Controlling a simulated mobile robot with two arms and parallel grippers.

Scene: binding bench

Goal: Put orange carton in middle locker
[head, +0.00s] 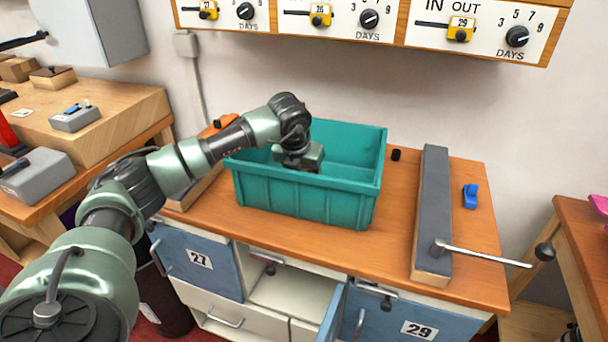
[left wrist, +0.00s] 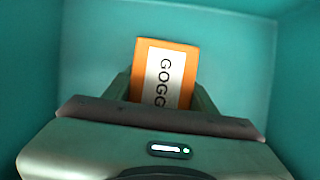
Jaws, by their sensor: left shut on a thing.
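The orange carton (left wrist: 188,60), with a white label reading "GOGG...", shows in the left wrist view inside the teal bin (head: 310,203). My left gripper (left wrist: 160,92) is shut on it, one finger on each side. In the head view my left gripper (head: 299,158) reaches down into the bin, and the bin's wall hides its fingers and the carton. The middle locker (head: 297,294) is under the bench, between doors 27 and 29; its blue door (head: 333,312) stands open. My right gripper is not in view.
Locker door 27 (head: 197,262) is on the left and locker door 29 (head: 395,316) on the right. A long grey-topped bar (head: 434,205) with a lever handle (head: 490,257) lies right of the bin. A blue clip (head: 470,196) lies beyond it. Labelled dial panels (head: 480,22) hang above.

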